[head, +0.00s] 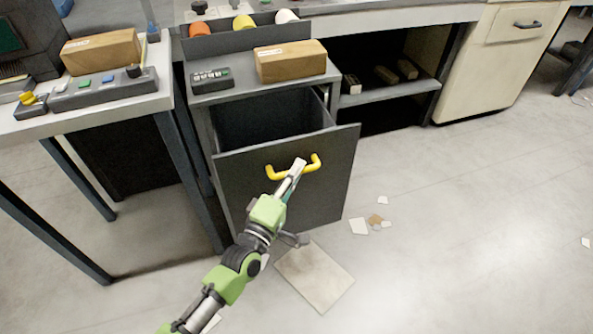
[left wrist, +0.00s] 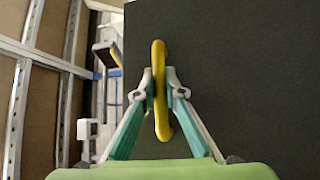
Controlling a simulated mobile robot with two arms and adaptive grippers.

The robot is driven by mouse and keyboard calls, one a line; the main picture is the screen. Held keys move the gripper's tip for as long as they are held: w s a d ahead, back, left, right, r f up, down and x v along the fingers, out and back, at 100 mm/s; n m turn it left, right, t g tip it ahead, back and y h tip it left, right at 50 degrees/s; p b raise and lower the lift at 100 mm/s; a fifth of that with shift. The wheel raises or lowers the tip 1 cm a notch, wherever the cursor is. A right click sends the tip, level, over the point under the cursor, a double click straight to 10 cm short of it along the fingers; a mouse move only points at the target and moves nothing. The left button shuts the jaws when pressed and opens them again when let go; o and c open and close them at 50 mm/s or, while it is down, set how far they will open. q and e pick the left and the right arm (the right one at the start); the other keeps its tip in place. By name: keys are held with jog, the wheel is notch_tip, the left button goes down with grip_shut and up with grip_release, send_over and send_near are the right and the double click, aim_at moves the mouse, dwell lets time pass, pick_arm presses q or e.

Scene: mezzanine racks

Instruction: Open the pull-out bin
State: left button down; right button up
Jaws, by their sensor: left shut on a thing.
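The pull-out bin (head: 240,197) is a dark grey drawer under a small grey counter. It stands part way out, and its open top shows an empty-looking dark inside. A yellow handle (head: 312,166) is fixed across the upper part of its front. My left gripper (head: 298,166) is at the middle of the handle. In the left wrist view, the two fingers (left wrist: 160,88) are closed around the yellow handle (left wrist: 160,50), one on each side, with the dark bin front (left wrist: 240,80) behind. My right gripper is not in view.
A cardboard box (head: 290,60) and a small dark keypad device (head: 212,79) lie on the counter above the bin. A table (head: 90,112) with metal legs stands at the left. Floor scraps (head: 358,226) and a flat beige sheet (head: 314,275) lie in front; the floor at right is mostly clear.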

pick_arm(q)
jog(key=shift+s, duration=0.35)
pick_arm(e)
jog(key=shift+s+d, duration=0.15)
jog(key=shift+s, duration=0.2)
pick_arm(q)
jog(key=c, duration=2.4)
grip_release()
jog(key=shift+o, duration=0.2)
jog(key=v, duration=1.2)
jog(key=shift+d, duration=0.15)
